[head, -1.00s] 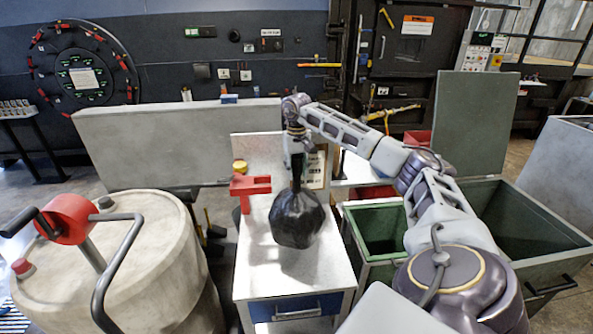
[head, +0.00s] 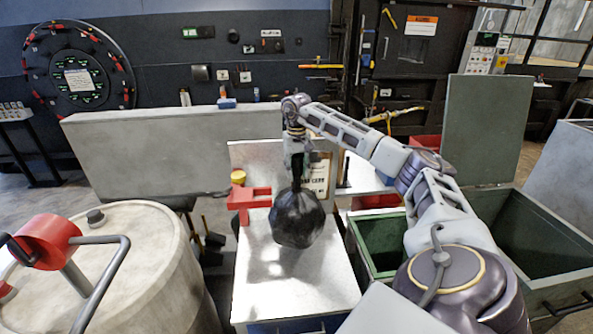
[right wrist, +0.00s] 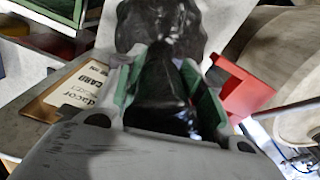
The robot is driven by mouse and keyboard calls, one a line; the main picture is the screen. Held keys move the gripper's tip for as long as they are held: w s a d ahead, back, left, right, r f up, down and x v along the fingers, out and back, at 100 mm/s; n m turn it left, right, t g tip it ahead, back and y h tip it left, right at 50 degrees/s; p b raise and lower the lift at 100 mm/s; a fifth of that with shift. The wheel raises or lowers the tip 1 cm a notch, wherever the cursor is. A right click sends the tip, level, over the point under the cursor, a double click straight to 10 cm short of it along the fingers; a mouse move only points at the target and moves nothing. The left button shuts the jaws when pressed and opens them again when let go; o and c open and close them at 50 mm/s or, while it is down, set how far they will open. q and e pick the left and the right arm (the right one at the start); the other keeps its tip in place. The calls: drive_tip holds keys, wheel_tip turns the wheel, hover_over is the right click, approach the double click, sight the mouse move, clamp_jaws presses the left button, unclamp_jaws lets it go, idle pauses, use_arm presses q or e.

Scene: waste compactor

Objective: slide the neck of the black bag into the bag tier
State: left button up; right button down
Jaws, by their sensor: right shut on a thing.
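The black bag (head: 297,219) hangs by its neck from my right gripper (head: 297,165), above the white-topped table. In the right wrist view the neck (right wrist: 160,85) runs between the green-lined fingers, which are shut on it. The red bag tier (head: 247,200) stands at the table's left edge, close to the left of the bag and apart from it. It also shows in the right wrist view (right wrist: 238,88), to the right of the fingers. My left gripper is not in view.
The white table (head: 290,275) is clear in front of the bag. A yellow round thing (head: 238,177) and a card on a board (head: 319,175) are behind. A large drum (head: 120,265) stands left, open green bins (head: 378,245) right.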

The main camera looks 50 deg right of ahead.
sight(291, 190)
drive_tip(key=shift+w+f, duration=0.1)
drive_tip(key=shift+w, duration=0.05)
drive_tip(key=shift+f+b, duration=0.2)
drive_tip(key=shift+b, duration=0.1)
drive_tip(key=shift+w+a+f+b, duration=0.15)
drive_tip(key=shift+f+b, duration=0.2)
drive_tip(key=shift+f, duration=0.1)
drive_tip(key=shift+w+a+f+b, duration=0.15)
drive_tip(key=shift+f+b, duration=0.15)
drive_tip(key=shift+f, duration=0.15)
drive_tip(key=shift+w+a+f+b, duration=0.2)
drive_tip(key=shift+f+b, duration=0.35)
drive_tip(key=shift+f, duration=0.2)
drive_tip(key=shift+w+a+f+b, duration=0.1)
drive_tip(key=shift+a+f+b, duration=0.1)
drive_tip(key=shift+f+b, duration=0.4)
drive_tip(key=shift+w+a, duration=0.3)
drive_tip(key=shift+a, duration=0.1)
drive_tip(key=w+a+p, duration=0.3)
drive_tip(key=w+a, duration=0.3)
drive_tip(key=a, duration=0.1)
drive_tip(key=shift+w+a, duration=0.15)
drive_tip(key=shift+a, duration=0.05)
idle(0.8)
drive_tip(key=shift+w+a+f, duration=0.1)
drive_tip(key=shift+f, duration=0.3)
idle(1.1)
